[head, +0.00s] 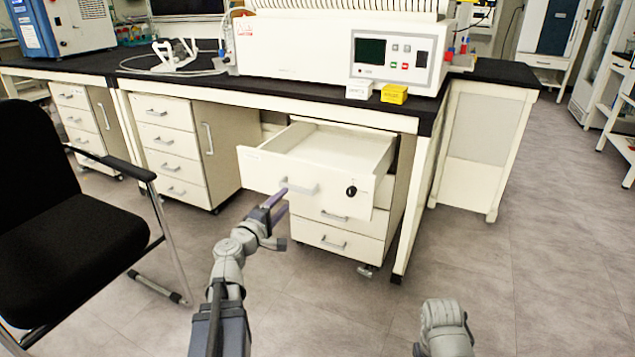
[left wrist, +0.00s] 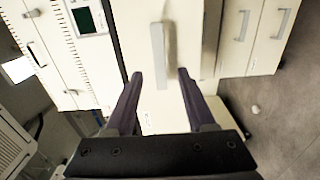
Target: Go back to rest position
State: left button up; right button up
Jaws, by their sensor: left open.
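My left gripper (head: 276,205) is in front of the pulled-out top drawer (head: 264,170) of the cabinet under the bench. Its purple-grey fingers are apart with nothing between them. In the left wrist view the open fingers (left wrist: 160,78) point at the drawer front, and the drawer's grey handle (left wrist: 157,55) lies just beyond their tips, not gripped. The handle also shows in the head view (head: 300,188). A grey link of my right arm shows at the bottom right of the head view, but its gripper does not show.
A black chair (head: 65,235) stands at the left. The black-topped bench (head: 465,75) holds a white machine (head: 300,45), a white box (head: 359,90) and a yellow box (head: 394,93). Other drawer units (head: 175,145) stand under it. The floor at the right (head: 540,270) is clear.

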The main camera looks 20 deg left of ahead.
pick_arm(q)
jog(key=s+d+f+m+g+h+p, duration=0.1)
jog(key=d+f+m+g+h+p, duration=0.25)
jog(key=d, duration=0.65)
jog(key=s+d+f+m+g+h, duration=0.1)
jog(key=s+d+f+m+g, duration=0.1)
jog(key=d+m+g, duration=0.5)
jog(key=s+d+f+m+h+p, duration=0.1)
jog(key=d+f+m+h+p, duration=0.15)
jog(key=d, duration=0.95)
jog(key=s+d+f+m+g+y+p, duration=0.2)
jog(key=s+d+m+g+y, duration=0.1)
jog(key=s, duration=0.3)
jog(key=s+d+f+m+g+y+p, duration=0.1)
jog(key=s+d+f+m+g+y, duration=0.1)
jog(key=s+d+m+g, duration=0.3)
jog(key=s+a+r+y+p, duration=0.1)
jog(key=s+a+y+p, duration=0.15)
jog(key=s+y, duration=0.2)
notch_tip(320, 180, up, 38)
jog(key=p, duration=3.7)
jog(key=shift+s+a+h, duration=0.35)
jog(key=shift+s+a, duration=0.05)
jog(key=shift+a, duration=0.05)
